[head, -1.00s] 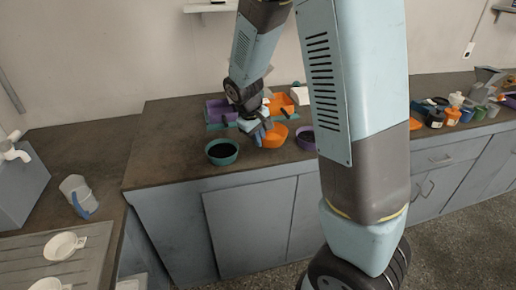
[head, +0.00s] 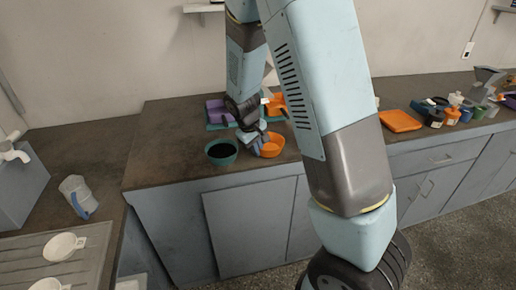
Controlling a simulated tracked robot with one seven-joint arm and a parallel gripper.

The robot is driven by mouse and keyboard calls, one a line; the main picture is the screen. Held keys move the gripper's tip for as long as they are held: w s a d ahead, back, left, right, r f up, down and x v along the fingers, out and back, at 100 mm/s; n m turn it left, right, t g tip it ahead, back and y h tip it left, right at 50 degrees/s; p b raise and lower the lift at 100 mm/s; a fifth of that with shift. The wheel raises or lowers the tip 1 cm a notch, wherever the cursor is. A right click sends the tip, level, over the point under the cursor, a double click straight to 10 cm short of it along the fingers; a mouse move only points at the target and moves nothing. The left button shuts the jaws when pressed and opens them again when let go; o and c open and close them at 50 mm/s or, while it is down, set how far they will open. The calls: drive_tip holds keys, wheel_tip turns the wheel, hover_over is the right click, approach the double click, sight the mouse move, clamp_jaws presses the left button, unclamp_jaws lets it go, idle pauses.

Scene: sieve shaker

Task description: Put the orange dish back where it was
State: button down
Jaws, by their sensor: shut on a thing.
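The orange dish (head: 271,149) is a shallow round bowl near the front of the dark counter, left of my arm. My gripper (head: 258,146) is at its left side, shut on its rim. I cannot tell whether the dish touches the counter or hangs just above it. My upper arm covers the counter to its right.
A teal dish (head: 221,154) with dark contents stands close on the left. A purple tray (head: 215,107) and an orange tray (head: 278,103) stand behind. A flat orange tray (head: 400,121) and several jars are farther right.

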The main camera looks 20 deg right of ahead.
drive_tip(key=c, duration=1.3)
unclamp_jaws()
drive_tip(key=shift+o, duration=0.2)
drive_tip(key=v, duration=1.2)
drive_tip(key=s+d+r+m+t+y, duration=0.1)
drive_tip(key=s+d+r+m+t, duration=0.1)
drive_tip(key=s+r, duration=0.6)
drive_tip(key=s+d+r+m+t+y, duration=0.1)
drive_tip(key=s+d+r, duration=0.4)
drive_tip(key=s, duration=1.1)
drive_tip(key=shift+s+d+r+m+t+y, duration=0.45)
drive_tip(key=shift+r+m, duration=0.85)
drive_tip(key=shift+r, duration=0.4)
drive_tip(key=shift+w+a, duration=0.1)
